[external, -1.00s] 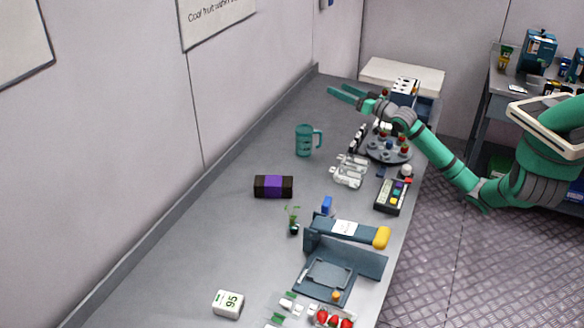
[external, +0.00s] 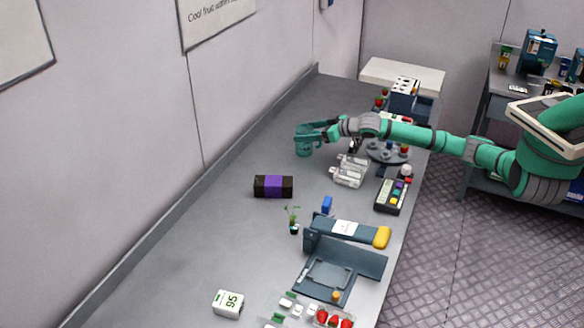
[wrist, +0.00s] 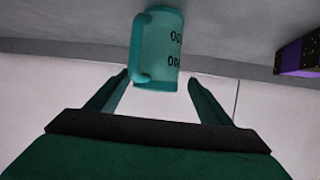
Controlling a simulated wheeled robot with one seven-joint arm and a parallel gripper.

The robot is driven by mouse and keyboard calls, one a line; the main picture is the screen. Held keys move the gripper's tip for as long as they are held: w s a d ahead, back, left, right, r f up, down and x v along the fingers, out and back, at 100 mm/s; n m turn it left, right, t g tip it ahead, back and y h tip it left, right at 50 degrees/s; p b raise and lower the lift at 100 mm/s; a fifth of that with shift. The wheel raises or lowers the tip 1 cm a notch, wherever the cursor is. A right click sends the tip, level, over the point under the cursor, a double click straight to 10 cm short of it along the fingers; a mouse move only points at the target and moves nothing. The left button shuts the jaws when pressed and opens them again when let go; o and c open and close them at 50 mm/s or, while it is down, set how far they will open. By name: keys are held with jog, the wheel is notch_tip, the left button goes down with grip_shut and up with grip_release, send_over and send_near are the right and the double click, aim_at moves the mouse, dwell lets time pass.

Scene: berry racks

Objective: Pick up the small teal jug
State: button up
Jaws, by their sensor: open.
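The small teal jug (external: 304,147) stands on the grey bench near the wall side. In the wrist view the jug (wrist: 162,50) shows dark markings on its side and a handle at its left. My gripper (external: 310,131) is at the jug's upper part in the external view and hides some of it. In the wrist view my open gripper (wrist: 157,82) has one finger to each side of the jug's near end, with gaps on both sides. I cannot tell how far the jug reaches between the fingers.
A black and purple box (external: 273,186) lies in front of the jug; it also shows in the wrist view (wrist: 300,54). Clear bottles (external: 348,172) and a round rack (external: 388,151) stand to the right. The bench left of the jug is clear.

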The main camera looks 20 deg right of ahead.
aim_at(297, 132)
jog(key=shift+w+a+f, duration=0.15)
jog(key=shift+w+f, duration=0.05)
jog(key=shift+w, duration=0.25)
jog(key=shift+x, duration=2.2)
jog(key=c, duration=1.2)
